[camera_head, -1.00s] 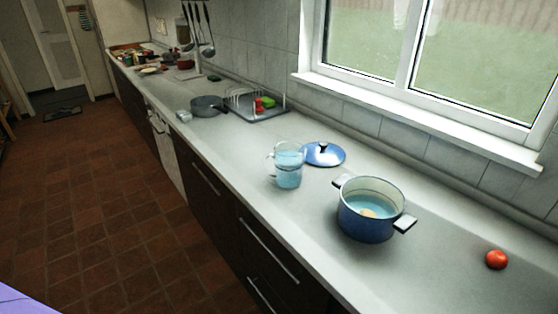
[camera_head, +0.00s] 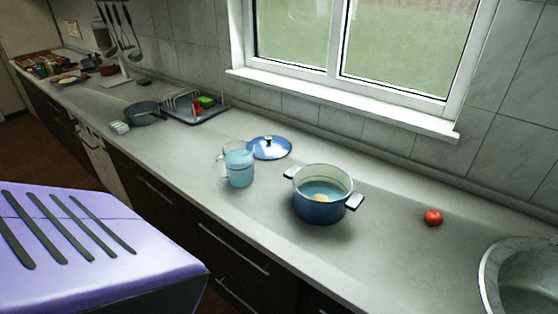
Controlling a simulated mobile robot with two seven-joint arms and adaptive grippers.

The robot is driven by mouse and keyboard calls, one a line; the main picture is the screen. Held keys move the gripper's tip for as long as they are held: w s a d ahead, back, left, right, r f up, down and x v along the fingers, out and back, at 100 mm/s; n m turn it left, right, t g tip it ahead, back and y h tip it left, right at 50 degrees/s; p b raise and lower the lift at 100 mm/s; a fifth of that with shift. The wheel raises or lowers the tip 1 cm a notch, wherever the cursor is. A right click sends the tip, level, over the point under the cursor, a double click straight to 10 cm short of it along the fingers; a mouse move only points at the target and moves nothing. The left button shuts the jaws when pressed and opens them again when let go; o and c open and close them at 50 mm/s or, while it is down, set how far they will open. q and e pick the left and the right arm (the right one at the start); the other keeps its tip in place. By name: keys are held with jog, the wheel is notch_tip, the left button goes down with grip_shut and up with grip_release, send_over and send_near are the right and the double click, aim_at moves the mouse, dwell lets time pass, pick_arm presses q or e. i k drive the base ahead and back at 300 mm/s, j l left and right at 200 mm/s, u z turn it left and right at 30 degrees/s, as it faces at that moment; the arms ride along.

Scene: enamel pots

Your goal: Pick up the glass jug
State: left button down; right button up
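The glass jug (camera_head: 239,168) stands upright on the grey counter, left of the blue pot. It is clear and holds pale blue liquid, and its handle seems to be on the left side. Neither of my grippers shows in the head view. A purple slotted part of my own body fills the lower left of the view, in front of the counter.
A blue enamel pot (camera_head: 308,208) with liquid and a yellowish thing inside stands right of the jug. Its blue lid (camera_head: 270,150) lies behind the jug. A tomato (camera_head: 433,217) and a sink (camera_head: 520,280) are to the right. A dark pan (camera_head: 146,113) and dish rack (camera_head: 190,108) stand farther left.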

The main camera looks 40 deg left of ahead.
aim_at(234, 167)
jog(key=j+z, duration=0.35)
jog(key=j, duration=0.15)
jog(key=k+j+z, duration=0.2)
jog(key=j+z, duration=0.15)
jog(key=j, duration=0.15)
jog(key=k+j+z, duration=0.1)
jog(key=j, duration=0.25)
jog(key=k+j, duration=0.15)
jog(key=j, duration=0.2)
jog(key=k+j+z, duration=0.15)
jog(key=j, duration=0.25)
jog(key=i, duration=0.05)
